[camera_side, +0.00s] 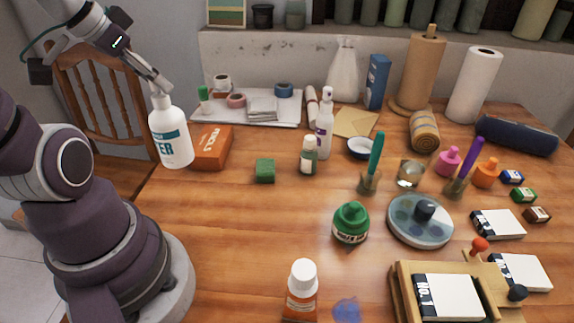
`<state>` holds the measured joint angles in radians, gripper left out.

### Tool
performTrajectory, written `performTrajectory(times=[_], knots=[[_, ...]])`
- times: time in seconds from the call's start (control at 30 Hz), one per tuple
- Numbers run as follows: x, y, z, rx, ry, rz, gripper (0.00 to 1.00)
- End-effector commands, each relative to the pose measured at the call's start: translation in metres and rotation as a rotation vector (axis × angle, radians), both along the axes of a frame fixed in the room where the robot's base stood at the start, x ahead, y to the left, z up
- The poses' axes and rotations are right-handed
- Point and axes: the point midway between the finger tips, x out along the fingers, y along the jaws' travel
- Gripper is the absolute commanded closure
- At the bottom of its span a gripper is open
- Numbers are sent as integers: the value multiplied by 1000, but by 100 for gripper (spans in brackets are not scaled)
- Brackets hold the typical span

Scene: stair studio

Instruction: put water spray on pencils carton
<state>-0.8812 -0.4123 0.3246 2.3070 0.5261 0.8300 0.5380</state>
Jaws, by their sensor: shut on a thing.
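The water spray is a white bottle (170,135) with a blue-green label reading "ER". My gripper (160,92) is shut on its top and holds it nearly upright, tilted slightly. The pencils carton is an orange box (213,147) lying flat on the table near its left edge. The bottle is just left of the carton in the picture and overlaps its left end. I cannot tell how high the bottle is above the table or whether it touches the carton.
A green block (265,170) sits right of the carton. A white tray (285,119) with tape rolls lies behind it. Bare wood (225,225) is free in front of the carton.

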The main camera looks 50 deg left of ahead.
Motion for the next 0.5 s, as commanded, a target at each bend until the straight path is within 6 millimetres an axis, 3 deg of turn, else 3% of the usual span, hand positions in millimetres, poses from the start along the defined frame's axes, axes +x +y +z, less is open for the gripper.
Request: performTrajectory(times=[0.3,0.5], knots=[[67,58,-11,-2,4,-7,100],[97,85,-13,-1,2,-7,100]])
